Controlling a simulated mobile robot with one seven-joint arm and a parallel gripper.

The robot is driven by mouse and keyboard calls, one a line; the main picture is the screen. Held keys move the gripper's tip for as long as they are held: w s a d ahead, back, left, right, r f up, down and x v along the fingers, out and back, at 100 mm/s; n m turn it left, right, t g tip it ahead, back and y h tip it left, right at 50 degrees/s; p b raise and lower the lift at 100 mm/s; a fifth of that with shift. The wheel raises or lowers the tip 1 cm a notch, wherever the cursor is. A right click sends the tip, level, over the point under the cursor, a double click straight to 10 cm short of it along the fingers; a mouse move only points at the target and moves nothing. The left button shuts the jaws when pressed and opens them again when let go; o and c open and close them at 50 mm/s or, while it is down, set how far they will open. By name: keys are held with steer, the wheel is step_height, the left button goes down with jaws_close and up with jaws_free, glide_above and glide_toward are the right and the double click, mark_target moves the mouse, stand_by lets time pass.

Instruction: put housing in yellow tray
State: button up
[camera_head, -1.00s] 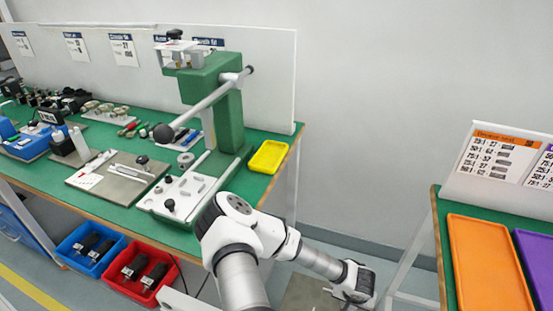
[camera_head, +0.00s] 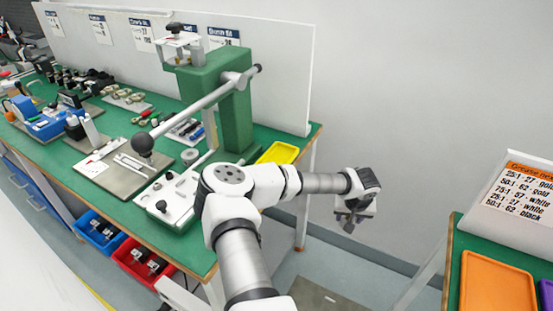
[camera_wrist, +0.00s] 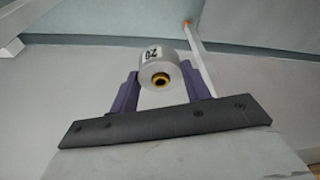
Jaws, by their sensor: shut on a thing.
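My gripper (camera_head: 352,217) is at the end of my arm, out over the gap between the two green benches. In the wrist view my gripper (camera_wrist: 162,88) is shut on the housing (camera_wrist: 158,68), a short pale grey cylinder with a white number label and a brass-coloured ring around a dark bore. In the head view the housing is too small and dark to make out. The yellow tray (camera_head: 279,153) lies on the left bench near its right end, beside the green press. Its front part is partly hidden behind my arm.
The green press (camera_head: 232,115) with its long lever stands on the left bench. A grey fixture plate (camera_head: 125,178) and a white plate (camera_head: 178,207) lie there too. Blue (camera_head: 93,231) and red (camera_head: 128,261) bins stand below. An orange tray (camera_head: 497,287) lies on the right bench.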

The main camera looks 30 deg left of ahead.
steer(key=w+a+r+n+y+p, duration=0.1)
steer(key=a+r+n, duration=0.1)
steer(key=a+r, duration=0.65)
steer(key=w+a+r+n+p, duration=0.1)
steer(key=w+a+r+n, duration=0.15)
steer(key=a+r, duration=0.6)
steer(key=s+a+r+n+g+p, duration=0.1)
steer(key=s+a+r+n, duration=0.2)
steer(key=r, duration=0.7)
steer(key=s+a+r+n+p, duration=0.1)
steer(key=s+a+r, duration=0.3)
steer(key=r, duration=0.7)
steer(key=shift+y, duration=0.3)
step_height(320, 180, down, 20)
steer(key=p, duration=0.3)
steer(key=shift+s+r, duration=0.1)
steer(key=shift+r, duration=0.15)
steer(key=shift+d, duration=0.1)
steer(key=shift+f, duration=0.15)
steer(key=o, duration=1.1)
